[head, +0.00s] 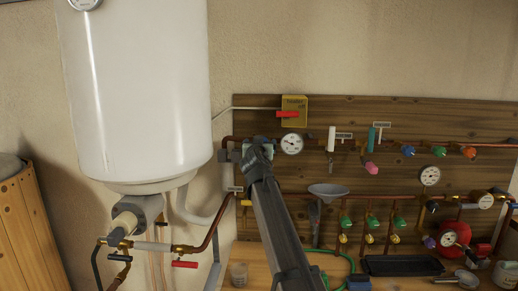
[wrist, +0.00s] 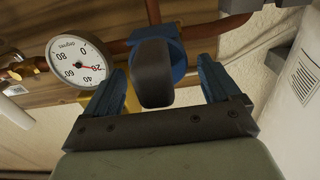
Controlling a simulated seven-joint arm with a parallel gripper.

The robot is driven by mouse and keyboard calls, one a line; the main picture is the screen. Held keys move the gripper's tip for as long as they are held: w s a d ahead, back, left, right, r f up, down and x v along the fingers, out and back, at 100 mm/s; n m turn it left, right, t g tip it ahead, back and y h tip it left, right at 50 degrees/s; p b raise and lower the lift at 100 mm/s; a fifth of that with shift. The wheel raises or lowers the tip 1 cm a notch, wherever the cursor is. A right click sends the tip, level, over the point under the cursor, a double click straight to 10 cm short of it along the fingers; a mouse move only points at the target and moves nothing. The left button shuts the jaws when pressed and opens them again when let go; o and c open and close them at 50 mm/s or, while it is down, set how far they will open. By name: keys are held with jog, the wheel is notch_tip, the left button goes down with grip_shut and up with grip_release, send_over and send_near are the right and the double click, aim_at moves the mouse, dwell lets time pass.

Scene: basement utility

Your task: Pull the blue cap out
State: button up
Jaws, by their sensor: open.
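A small blue cap (head: 408,151) sits on the upper copper pipe, in the right half of the head view, well to the right of my gripper (head: 258,150). In the wrist view my gripper (wrist: 160,76) is open, its two blue fingers on either side of a dark grey rounded knob. I see no clear grip on it. Behind the knob is a blue round fitting (wrist: 170,50) on a copper pipe. In the head view my arm hides this fitting and the fingertips are hard to make out.
A round gauge (head: 291,144) is close beside my gripper; it also shows in the wrist view (wrist: 78,60). A white boiler (head: 135,90) hangs at the left. A funnel (head: 327,190) is below.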

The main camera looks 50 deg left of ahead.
jog(key=shift+w+a, duration=0.2)
jog(key=c, duration=1.1)
jog(key=shift+d, duration=0.1)
jog(key=shift+c, duration=0.3)
jog(key=shift+s, duration=0.1)
jog(key=v, duration=0.6)
dwell(0.8)
